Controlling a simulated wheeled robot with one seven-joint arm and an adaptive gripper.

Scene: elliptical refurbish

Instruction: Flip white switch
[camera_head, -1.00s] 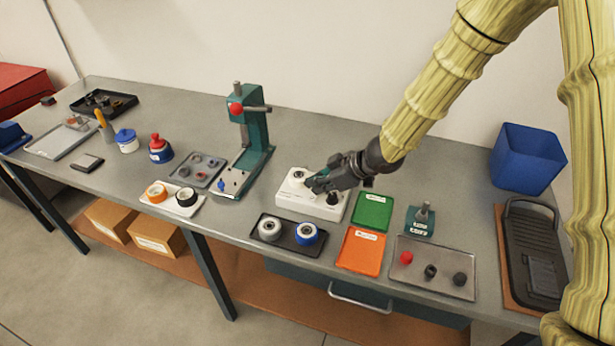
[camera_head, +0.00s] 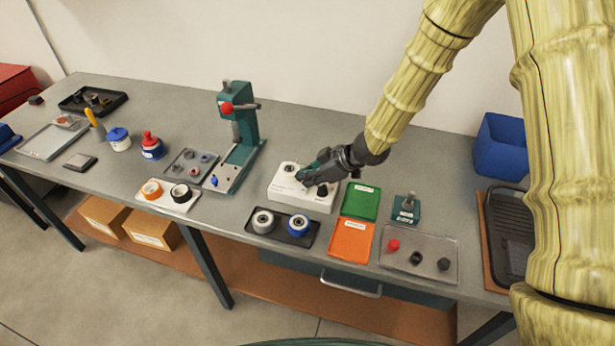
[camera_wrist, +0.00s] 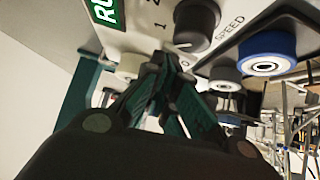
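A white control box (camera_head: 302,197) stands on the grey bench. Its face shows in the wrist view with a black knob (camera_wrist: 195,22), the print "SPEED" and a partly cut-off green label (camera_wrist: 106,10). A pale round part (camera_wrist: 130,65), possibly the white switch, shows just left of my fingertips; it is partly hidden. In the head view a pale round part with a dark centre (camera_head: 290,168) sits on the box top. My gripper (camera_head: 303,177) is low over the box. In the wrist view its fingertips (camera_wrist: 166,65) meet, with nothing clearly held. Contact with the box cannot be told.
A black tray with two wheels (camera_head: 283,232) lies in front of the box. Green (camera_head: 361,201) and orange (camera_head: 351,241) trays lie to its right. A teal press (camera_head: 240,135) stands to its left. A blue bin (camera_head: 500,147) is at the far right.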

